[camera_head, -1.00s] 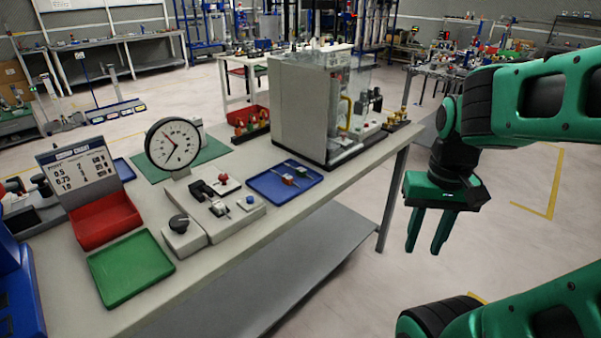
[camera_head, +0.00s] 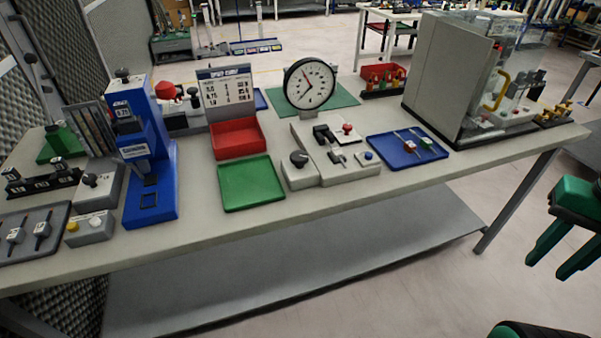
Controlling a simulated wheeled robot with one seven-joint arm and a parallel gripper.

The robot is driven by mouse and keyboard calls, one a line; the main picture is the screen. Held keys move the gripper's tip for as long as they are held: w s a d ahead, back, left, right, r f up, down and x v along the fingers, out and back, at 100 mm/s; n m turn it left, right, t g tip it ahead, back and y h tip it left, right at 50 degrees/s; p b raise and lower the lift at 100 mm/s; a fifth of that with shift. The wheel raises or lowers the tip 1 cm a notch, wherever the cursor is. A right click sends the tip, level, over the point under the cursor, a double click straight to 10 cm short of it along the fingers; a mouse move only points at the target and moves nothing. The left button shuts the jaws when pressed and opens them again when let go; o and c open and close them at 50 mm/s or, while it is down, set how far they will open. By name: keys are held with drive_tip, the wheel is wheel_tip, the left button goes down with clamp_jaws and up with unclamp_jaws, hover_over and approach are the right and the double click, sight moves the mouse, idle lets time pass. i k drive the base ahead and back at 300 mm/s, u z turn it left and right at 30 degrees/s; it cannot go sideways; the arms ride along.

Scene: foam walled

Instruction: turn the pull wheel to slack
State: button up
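A dark round knob (camera_head: 299,158), which looks like the pull wheel, sits on a small grey box at the left end of a grey test fixture (camera_head: 345,170). The fixture has black clamp parts, a red knob (camera_head: 347,128) and a blue button (camera_head: 369,155). A round white dial gauge (camera_head: 309,84) stands behind it, its needle pointing up and left. My gripper (camera_head: 548,267) is at the right edge, off the table's front, far from the knob. Its two green fingers are apart with nothing between them.
The fixture stands on a long table (camera_head: 226,226). A green tray (camera_head: 251,184) and red bin (camera_head: 238,140) lie left of it, a blue tray (camera_head: 407,148) right. A blue press (camera_head: 150,180) is further left. A clear-fronted grey cabinet (camera_head: 449,75) stands at right.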

sight(299, 158)
drive_tip(key=u, duration=0.05)
drive_tip(key=k, duration=0.5)
drive_tip(key=u, duration=1.9)
drive_tip(key=i, duration=0.9)
drive_tip(key=z, duration=1.85)
